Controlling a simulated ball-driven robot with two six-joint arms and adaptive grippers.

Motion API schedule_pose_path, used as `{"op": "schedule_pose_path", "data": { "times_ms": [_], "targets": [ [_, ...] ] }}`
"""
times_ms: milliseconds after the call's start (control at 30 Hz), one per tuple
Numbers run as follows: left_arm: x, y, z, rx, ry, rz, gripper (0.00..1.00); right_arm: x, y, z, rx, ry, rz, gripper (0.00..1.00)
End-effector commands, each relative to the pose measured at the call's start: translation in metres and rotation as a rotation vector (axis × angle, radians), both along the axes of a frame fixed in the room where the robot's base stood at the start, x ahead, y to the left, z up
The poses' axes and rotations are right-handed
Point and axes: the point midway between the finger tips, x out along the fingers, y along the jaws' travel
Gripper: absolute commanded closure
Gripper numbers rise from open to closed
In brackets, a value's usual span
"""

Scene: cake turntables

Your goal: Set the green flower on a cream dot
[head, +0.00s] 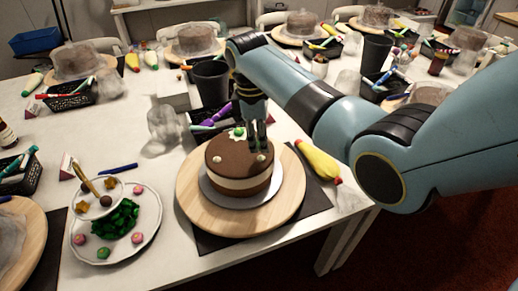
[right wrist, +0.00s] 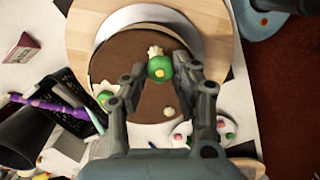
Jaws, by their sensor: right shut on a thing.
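My right gripper (head: 257,148) points down over the right part of the chocolate-topped cake (head: 228,176). A second green flower (right wrist: 107,99) sits on cream at the cake's back edge (head: 238,133). My left gripper is out of view.
The cake stands on a wooden turntable (head: 190,205). A plate (head: 150,236) with several flowers and green leaves lies to its left. A pen basket (head: 193,119) and black cup (head: 211,82) stand behind. A yellow piping bag (head: 317,161) lies to the right.

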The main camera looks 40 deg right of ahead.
Motion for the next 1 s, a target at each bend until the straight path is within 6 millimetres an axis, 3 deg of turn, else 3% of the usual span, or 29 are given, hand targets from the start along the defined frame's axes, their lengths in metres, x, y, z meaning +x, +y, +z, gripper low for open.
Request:
{"op": "schedule_pose_path", "data": {
  "times_ms": [167, 400, 800, 833, 1000],
  "targets": [
    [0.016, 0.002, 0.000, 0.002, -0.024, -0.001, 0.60, 0.008, -0.004, -0.009, 0.000, 0.001, 0.000, 0.85],
    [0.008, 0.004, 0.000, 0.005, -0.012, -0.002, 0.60, 0.007, -0.003, -0.042, 0.000, 0.003, 0.000, 0.85],
    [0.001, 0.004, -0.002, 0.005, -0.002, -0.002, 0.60, 0.007, -0.003, -0.049, -0.001, 0.001, 0.000, 0.85],
    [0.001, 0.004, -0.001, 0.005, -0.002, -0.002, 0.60, 0.007, -0.003, -0.048, -0.001, 0.001, 0.000, 0.68],
    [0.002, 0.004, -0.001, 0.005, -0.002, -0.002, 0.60, 0.007, -0.003, -0.048, -0.001, 0.001, 0.000, 0.49]
  ]
}}
